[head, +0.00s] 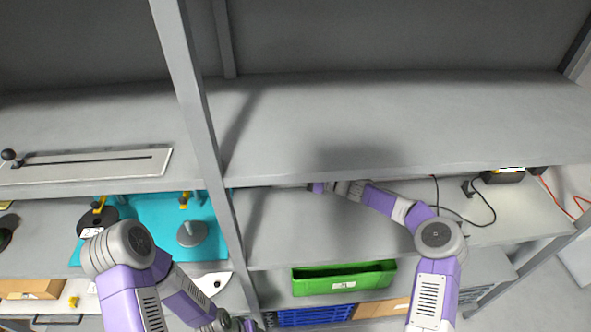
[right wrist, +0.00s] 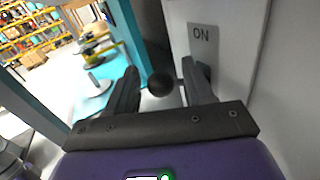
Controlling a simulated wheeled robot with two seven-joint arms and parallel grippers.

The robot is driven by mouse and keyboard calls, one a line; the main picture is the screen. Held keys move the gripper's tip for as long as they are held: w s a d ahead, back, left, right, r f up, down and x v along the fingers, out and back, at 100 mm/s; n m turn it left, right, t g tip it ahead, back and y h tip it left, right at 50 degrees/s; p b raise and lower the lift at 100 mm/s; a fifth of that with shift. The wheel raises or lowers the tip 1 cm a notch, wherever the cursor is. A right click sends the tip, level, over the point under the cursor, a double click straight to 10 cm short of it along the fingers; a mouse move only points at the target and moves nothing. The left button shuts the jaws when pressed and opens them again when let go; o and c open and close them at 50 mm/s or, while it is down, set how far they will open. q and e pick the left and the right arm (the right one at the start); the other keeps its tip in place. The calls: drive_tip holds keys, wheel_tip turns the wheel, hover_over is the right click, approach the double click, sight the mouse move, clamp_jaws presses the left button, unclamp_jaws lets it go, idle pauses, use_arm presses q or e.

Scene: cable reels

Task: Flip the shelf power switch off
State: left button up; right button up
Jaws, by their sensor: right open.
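The switch plate (right wrist: 218,60), pale with the word ON, shows in the right wrist view. A dark round knob (right wrist: 160,85) shows between the fingers of my right gripper (right wrist: 160,82). The gripper is open, with a finger on each side of the knob; I cannot tell whether either touches it. In the head view my right arm reaches under the upper shelf board (head: 400,125), and its gripper is mostly hidden there, as is the switch. My left gripper (head: 240,325) is low at the bottom edge, too small and cut off to read.
A grey post (head: 195,90) stands left of my right arm. A slotted plate (head: 90,165) with a black knob lies on the upper left shelf. A green bin (head: 343,278) sits below. A black box (head: 503,176) and cable (head: 465,220) are on the shelf at right.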

clamp_jaws()
drive_tip(key=shift+s+f+n+y+b, duration=0.1)
drive_tip(key=shift+f+n+y+b, duration=0.5)
drive_tip(key=shift+n+b, duration=1.15)
drive_tip(key=shift+s+f+n+y+b, duration=0.1)
drive_tip(key=shift+f+n+y+b, duration=0.55)
drive_tip(key=shift+b, duration=2.05)
drive_tip(key=shift+s+f+n+y+b, duration=0.1)
drive_tip(key=shift+f+n+y+b, duration=0.45)
drive_tip(key=shift+n+b, duration=1.2)
drive_tip(key=shift+r+m+b, duration=0.1)
drive_tip(key=shift+m+b, duration=0.3)
drive_tip(key=shift+m, duration=0.05)
unclamp_jaws()
drive_tip(key=v, duration=0.7)
drive_tip(key=shift+d, duration=0.25)
